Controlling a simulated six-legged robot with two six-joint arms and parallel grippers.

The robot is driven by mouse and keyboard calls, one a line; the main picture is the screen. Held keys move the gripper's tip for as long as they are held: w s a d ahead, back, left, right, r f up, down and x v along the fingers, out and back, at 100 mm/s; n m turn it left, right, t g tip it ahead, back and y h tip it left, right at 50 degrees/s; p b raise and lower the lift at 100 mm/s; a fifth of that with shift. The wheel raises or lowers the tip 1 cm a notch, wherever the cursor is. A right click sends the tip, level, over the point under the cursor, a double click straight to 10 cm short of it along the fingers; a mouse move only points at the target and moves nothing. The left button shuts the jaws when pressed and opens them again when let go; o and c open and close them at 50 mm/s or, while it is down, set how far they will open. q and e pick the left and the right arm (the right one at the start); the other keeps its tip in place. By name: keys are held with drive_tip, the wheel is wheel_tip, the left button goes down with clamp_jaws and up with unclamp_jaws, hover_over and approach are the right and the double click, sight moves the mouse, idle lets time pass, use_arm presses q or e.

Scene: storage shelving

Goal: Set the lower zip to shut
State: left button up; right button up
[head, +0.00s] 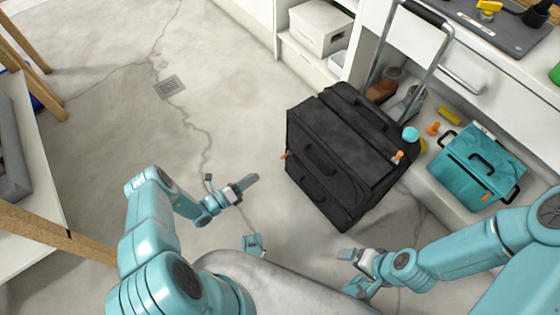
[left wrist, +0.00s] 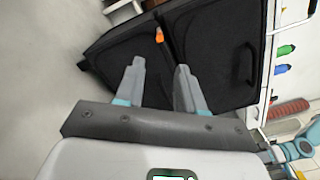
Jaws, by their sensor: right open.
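A black suitcase (head: 325,165) stands on the floor with its pull handle (head: 440,35) raised. One orange zip tab (head: 284,156) sits at its left edge and another orange tab (head: 397,156) near its right side. I cannot tell which zip is the lower one or how far either is closed. My left gripper (head: 250,182) is open and empty, left of the suitcase and apart from it. In the left wrist view the suitcase (left wrist: 215,50) lies beyond the open fingers (left wrist: 160,72), with an orange tab (left wrist: 159,35) beyond them. My right gripper (head: 348,254) is open and empty, below the suitcase.
A teal bag (head: 465,165) with an orange tab stands at the right on a low shelf. A cyan ball (head: 410,134), shoes (head: 384,86) and small items lie between. A white box (head: 319,26) is behind.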

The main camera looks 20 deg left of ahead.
use_arm(q)
drive_tip(key=b+x, duration=0.2)
drive_tip(key=x, duration=1.1)
drive_tip(key=shift+b, duration=0.4)
drive_tip(key=shift+w+d, duration=0.1)
drive_tip(key=shift+d, duration=0.05)
drive_tip(key=shift+c, duration=0.3)
clamp_jaws()
